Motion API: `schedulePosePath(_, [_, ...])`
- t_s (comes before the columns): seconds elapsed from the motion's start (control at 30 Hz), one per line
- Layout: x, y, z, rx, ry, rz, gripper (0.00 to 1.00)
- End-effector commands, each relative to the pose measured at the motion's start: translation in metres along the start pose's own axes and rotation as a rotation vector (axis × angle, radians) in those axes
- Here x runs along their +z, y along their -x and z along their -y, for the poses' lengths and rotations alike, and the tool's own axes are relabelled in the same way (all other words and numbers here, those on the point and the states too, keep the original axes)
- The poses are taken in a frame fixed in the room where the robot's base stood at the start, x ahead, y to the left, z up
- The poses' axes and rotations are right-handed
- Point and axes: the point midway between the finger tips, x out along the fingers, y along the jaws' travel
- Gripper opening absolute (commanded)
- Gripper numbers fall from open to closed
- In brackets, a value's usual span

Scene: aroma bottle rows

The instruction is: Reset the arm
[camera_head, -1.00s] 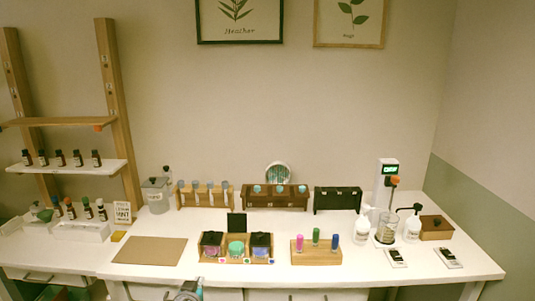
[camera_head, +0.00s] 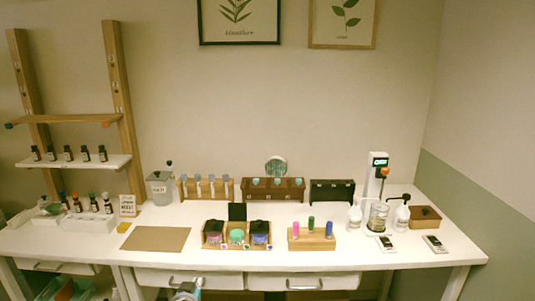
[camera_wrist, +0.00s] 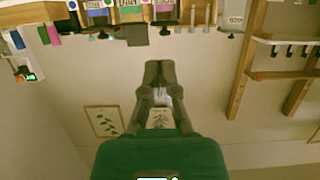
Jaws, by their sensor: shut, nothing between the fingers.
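My gripper (camera_wrist: 159,75) is in the middle of the wrist view, with its two dark fingers closed together and nothing between them. The wrist picture appears upside down, with the table and its bottles along the top edge. The fingertips point toward the table's edge and look apart from everything on it. In the head view, only a small grey and teal part of my arm shows at the bottom edge, in front of the drawers. The gripper's fingers cannot be made out there.
A white table (camera_head: 285,261) holds a wooden tray of jars (camera_head: 236,247), a block with three coloured tubes (camera_head: 311,243), several racks at the back and a brown board (camera_head: 156,239). Dispensers and a device (camera_head: 377,165) stand at right. Shelves (camera_head: 72,162) with bottles stand at left.

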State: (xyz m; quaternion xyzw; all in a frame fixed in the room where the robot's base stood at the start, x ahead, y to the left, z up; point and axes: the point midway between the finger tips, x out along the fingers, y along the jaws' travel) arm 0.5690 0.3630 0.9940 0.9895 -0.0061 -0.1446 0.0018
Motion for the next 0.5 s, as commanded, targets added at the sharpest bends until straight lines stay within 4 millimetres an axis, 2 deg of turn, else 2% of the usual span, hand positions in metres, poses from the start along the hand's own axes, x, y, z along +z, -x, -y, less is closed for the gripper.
schedulePosePath(0.37, [0.003,-0.014,-0.029,0.067,0.016,0.06,0.0])
schedulePosePath(0.5, [0.006,-0.021,-0.047,0.105,0.024,0.101,0.0])
